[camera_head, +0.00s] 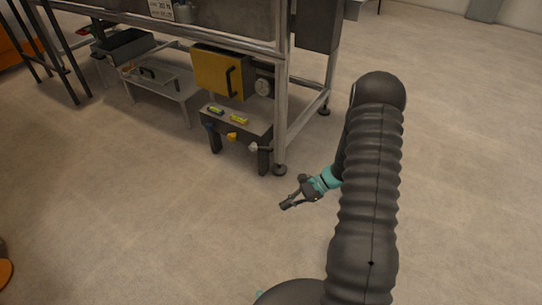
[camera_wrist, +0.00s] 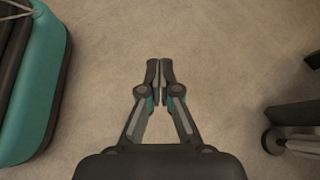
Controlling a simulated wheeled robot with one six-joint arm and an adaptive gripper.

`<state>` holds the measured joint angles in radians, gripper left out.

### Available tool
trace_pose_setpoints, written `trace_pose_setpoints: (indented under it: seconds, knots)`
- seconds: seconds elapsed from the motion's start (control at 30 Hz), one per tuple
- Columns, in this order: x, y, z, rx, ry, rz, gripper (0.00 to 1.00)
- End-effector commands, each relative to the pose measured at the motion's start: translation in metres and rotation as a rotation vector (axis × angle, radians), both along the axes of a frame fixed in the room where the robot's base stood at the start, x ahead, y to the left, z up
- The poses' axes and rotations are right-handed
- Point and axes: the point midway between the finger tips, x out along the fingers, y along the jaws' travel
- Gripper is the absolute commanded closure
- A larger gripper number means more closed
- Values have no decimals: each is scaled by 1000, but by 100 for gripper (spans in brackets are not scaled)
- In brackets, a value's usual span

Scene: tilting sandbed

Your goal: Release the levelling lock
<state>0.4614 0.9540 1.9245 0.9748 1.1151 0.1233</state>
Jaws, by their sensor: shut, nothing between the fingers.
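I cannot tell which of these parts is the levelling lock. My gripper (camera_head: 285,205) is low over the floor, in front of and right of the panel, clear of it. In the wrist view my gripper (camera_wrist: 160,75) has its fingers together and empty, with bare floor beneath.
A yellow box (camera_head: 217,73) with a black handle hangs above the panel. A grey stool-like stand (camera_head: 160,88) and a dark bin (camera_head: 124,46) are further left. The frame's leg foot (camera_head: 279,169) stands near my gripper. The floor in front is open.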

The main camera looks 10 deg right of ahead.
Motion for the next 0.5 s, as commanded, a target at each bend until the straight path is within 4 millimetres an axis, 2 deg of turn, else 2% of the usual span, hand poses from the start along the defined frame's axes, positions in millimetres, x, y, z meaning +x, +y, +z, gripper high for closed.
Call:
trace_pose_setpoints:
  seconds: [0.03, 0.37, 0.5]
  knots:
    - [5, -1, -11, 28, 23, -48, 100]
    - [51, -13, -74, 220, 129, -402, 100]
    - [84, -26, -99, 322, 150, -591, 100]
